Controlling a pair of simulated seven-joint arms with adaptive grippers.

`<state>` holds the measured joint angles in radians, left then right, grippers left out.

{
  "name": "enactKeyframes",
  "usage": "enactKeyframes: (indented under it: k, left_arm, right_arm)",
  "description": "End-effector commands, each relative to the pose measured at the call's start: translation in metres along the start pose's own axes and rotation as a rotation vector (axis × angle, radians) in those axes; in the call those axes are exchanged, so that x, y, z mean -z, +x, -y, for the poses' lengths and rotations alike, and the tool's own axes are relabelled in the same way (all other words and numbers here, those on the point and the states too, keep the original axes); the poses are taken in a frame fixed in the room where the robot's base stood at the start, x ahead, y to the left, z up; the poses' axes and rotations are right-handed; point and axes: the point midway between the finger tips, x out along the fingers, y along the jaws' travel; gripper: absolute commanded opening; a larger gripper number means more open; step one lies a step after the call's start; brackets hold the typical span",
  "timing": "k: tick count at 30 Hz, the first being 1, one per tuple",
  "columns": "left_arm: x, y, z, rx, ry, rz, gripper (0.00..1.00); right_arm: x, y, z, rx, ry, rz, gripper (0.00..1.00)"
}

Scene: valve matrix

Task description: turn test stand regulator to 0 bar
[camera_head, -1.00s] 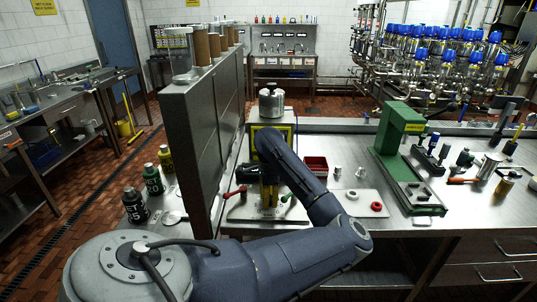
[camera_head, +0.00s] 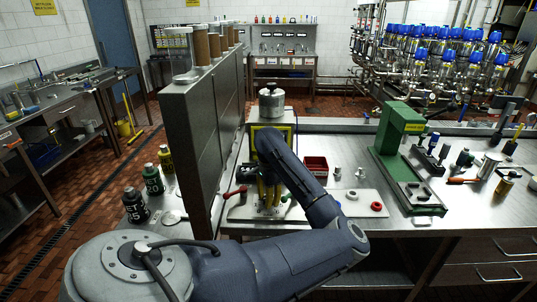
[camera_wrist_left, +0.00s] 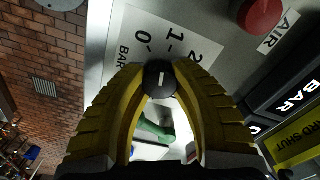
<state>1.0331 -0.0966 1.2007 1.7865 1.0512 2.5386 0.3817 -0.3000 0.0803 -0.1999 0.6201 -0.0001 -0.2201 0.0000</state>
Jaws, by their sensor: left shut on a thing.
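The test stand (camera_head: 292,133) is a grey and yellow-edged box on the bench, partly hidden behind my left arm. In the left wrist view its regulator knob (camera_wrist_left: 161,84) is small, round and black with a white pointer line. The line points up in the picture, between the 0 and the 1 of the printed BAR scale (camera_wrist_left: 170,38). My left gripper (camera_head: 269,201) has yellow ribbed fingers, which also show in the left wrist view (camera_wrist_left: 160,75). They are shut on the knob from both sides. The knob is hidden in the head view. My right gripper is out of view.
A red lever (camera_head: 235,191) and a green handle (camera_head: 287,197) flank my gripper. A red knob (camera_wrist_left: 262,14) marked AIR is close to the scale. A tall steel panel (camera_head: 190,150) stands left. A red bin (camera_head: 315,166) and green press (camera_head: 393,150) are right.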

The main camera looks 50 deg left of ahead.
Motion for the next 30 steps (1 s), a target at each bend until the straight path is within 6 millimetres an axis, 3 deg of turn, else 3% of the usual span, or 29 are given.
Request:
enactKeyframes:
  k: [2, 3, 10, 20, 30]
  left_arm:
    - [-0.001, 0.001, 0.000, 0.000, 0.000, 0.003, 0.00]
    - [-0.001, 0.001, 0.000, -0.001, 0.000, 0.003, 0.31]
    - [-0.001, 0.000, 0.000, 0.000, 0.000, 0.001, 0.57]
    - [0.000, -0.003, 0.000, 0.000, 0.001, -0.001, 0.57]
    - [0.001, -0.047, 0.000, 0.001, 0.000, -0.004, 0.57]
  right_arm:
    - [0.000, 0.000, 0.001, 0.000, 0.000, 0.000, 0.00]
    - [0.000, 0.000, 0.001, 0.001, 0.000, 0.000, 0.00]
    - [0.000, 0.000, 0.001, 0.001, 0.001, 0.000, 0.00]
    - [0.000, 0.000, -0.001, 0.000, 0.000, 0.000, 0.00]
    - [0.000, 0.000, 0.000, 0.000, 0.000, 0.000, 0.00]
